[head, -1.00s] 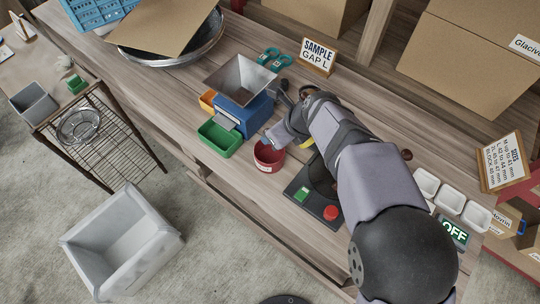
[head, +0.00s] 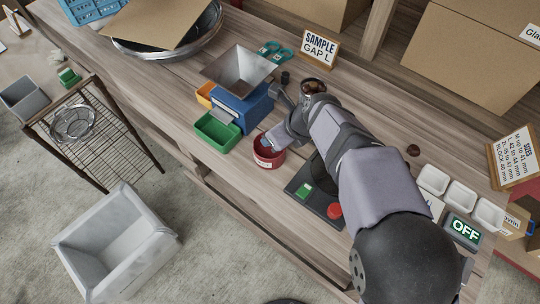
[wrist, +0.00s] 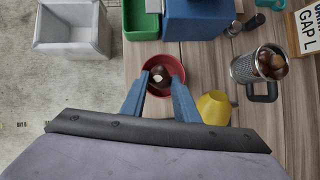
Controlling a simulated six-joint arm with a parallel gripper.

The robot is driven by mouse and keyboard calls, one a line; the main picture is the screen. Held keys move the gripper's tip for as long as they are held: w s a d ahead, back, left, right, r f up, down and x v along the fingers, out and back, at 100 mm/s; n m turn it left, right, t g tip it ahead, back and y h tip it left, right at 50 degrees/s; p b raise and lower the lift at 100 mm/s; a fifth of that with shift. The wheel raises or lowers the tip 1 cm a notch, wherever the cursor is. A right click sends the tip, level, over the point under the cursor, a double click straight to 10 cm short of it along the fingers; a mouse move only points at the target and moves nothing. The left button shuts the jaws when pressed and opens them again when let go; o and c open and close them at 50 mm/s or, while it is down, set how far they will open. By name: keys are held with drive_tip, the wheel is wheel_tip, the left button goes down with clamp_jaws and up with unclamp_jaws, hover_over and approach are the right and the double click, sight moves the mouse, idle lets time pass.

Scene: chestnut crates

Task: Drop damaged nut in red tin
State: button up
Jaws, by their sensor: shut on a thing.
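The red tin (head: 263,163) stands on the bench in front of the blue sorter box, and my gripper (head: 270,145) is right over it. In the wrist view my two blue fingers (wrist: 160,80) are closed around a dark brown nut (wrist: 158,73) with a pale patch on it. The red tin (wrist: 181,71) shows around and behind the nut. The fingertips are at about the tin's mouth; I cannot tell how deep the nut is. The nut is hidden in the head view.
A green bin (head: 218,132) and a blue box (head: 243,108) with a metal hopper (head: 238,70) stand beside the tin. A metal mug (wrist: 243,68) holding nuts and a yellow cup-like object (wrist: 214,108) are to the right. A black panel (head: 316,205) with green and red buttons lies nearby.

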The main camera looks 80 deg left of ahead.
drive_tip(key=shift+f+b, duration=0.35)
drive_tip(key=shift+f, duration=0.2)
drive_tip(key=o, duration=1.1)
drive_tip(key=shift+b+v, duration=1.1)
drive_tip(key=shift+v, duration=2.6)
